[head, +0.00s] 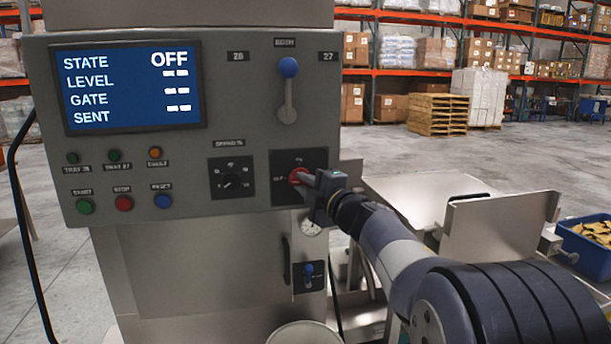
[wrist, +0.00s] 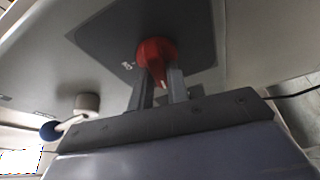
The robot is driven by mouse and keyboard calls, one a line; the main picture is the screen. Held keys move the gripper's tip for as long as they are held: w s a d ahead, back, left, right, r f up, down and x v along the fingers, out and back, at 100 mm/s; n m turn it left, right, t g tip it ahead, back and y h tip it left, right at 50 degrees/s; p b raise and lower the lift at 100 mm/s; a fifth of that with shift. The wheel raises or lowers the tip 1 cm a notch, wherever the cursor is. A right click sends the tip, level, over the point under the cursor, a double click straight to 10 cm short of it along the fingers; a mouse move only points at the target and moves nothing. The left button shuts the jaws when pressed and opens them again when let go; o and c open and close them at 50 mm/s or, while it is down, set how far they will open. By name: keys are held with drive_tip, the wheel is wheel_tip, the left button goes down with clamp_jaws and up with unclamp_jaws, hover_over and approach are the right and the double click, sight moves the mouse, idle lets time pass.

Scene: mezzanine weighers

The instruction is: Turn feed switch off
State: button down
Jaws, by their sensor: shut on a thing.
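The feed switch is a red rotary knob (head: 297,175) on a dark square plate (head: 285,195) at the panel's lower right. In the wrist view, the red knob (wrist: 156,52) sits between the fingers of my gripper (wrist: 160,85), which is shut on its handle. In the head view my gripper (head: 309,180) reaches the knob from the right and partly hides it. An "ON" mark shows beside the knob in the wrist view. The exact position of the knob's pointer is hard to tell. The display (head: 128,88) reads STATE OFF, with dashes for the other lines.
A black rotary dial (head: 232,181) is just left of the switch plate. A blue-ball lever (head: 288,68) stands above it. Several buttons line the lower left panel. A smaller blue-tipped lever (head: 308,270) is below. A metal tray (head: 500,225) stands at right.

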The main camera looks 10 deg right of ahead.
drive_tip(key=shift+r+n+g+p, duration=0.1)
drive_tip(key=shift+n+g+p, duration=0.2)
drive_tip(key=shift+n+p, duration=0.4)
drive_tip(key=shift+n, duration=0.3)
drive_tip(key=c, duration=1.4)
unclamp_jaws()
drive_tip(key=shift+o, duration=0.2)
drive_tip(key=b+v, duration=0.1)
drive_tip(key=v, duration=0.9)
drive_tip(key=shift+s, duration=0.4)
drive_tip(key=shift+w, duration=0.1)
